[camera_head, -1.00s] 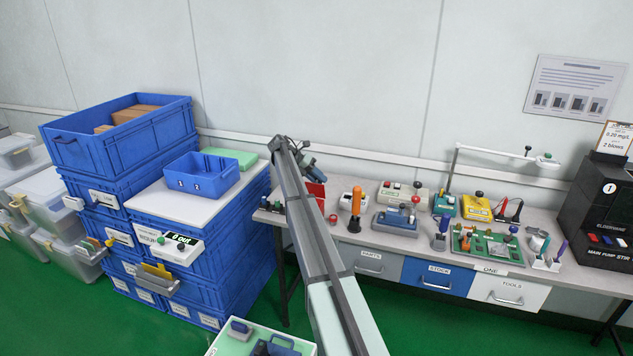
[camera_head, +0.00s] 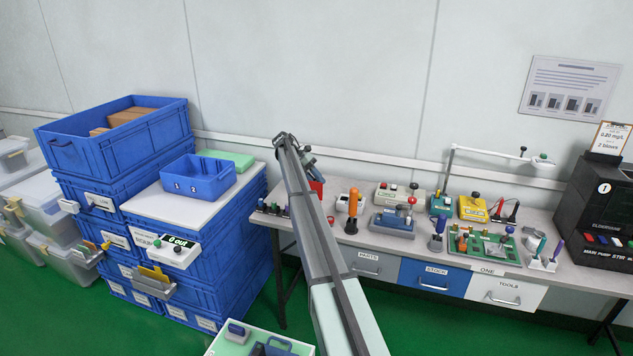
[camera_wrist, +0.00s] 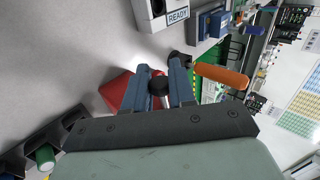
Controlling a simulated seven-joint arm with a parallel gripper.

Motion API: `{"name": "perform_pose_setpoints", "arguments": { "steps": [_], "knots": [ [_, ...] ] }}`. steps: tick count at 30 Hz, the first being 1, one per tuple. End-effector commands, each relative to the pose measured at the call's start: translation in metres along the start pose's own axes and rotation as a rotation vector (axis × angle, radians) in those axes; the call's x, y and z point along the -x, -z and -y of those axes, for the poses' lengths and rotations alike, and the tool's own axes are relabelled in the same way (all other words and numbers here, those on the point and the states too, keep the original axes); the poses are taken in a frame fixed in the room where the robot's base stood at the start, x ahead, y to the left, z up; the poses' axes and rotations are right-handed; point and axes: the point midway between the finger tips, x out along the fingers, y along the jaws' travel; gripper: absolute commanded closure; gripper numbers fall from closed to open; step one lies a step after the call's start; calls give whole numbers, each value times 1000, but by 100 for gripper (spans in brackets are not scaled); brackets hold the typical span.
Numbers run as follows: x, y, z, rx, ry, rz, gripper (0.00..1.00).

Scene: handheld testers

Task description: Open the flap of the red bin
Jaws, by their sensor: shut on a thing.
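The red bin (camera_head: 317,187) stands at the left part of the bench, mostly hidden behind my arm in the head view. In the wrist view, its red body (camera_wrist: 117,90) shows to the left of and behind my fingers. My gripper (camera_wrist: 158,84) has its two blue-grey fingers closed about a small black knob (camera_wrist: 158,87), which sits between the fingertips. The knob is beside the red bin, but its join to the flap is hidden. In the head view, my gripper (camera_head: 309,162) is small and close above the red bin. I cannot tell how far the flap stands open.
An orange-handled tool (camera_head: 353,201) and a white device (camera_head: 343,203) stand close right of the bin. A dark rack (camera_head: 272,208) lies to its left. Blue crates (camera_head: 205,257) stand left of the bench. The wall is behind.

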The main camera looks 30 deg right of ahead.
Motion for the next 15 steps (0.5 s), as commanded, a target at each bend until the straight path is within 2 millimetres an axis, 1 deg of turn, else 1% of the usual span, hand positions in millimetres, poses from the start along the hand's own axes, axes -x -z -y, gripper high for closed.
{"name": "perform_pose_setpoints", "arguments": {
  "steps": [3, 4, 9, 11, 15],
  "knots": [
    [0, -2, 2, -4, 2, 4, 100],
    [0, -2, 2, -4, 2, 4, 75],
    [0, -2, 1, -3, 1, 3, 58],
    [0, -1, 1, -3, 1, 3, 54],
    [0, -1, 1, -2, 1, 2, 54]
  ]
}}
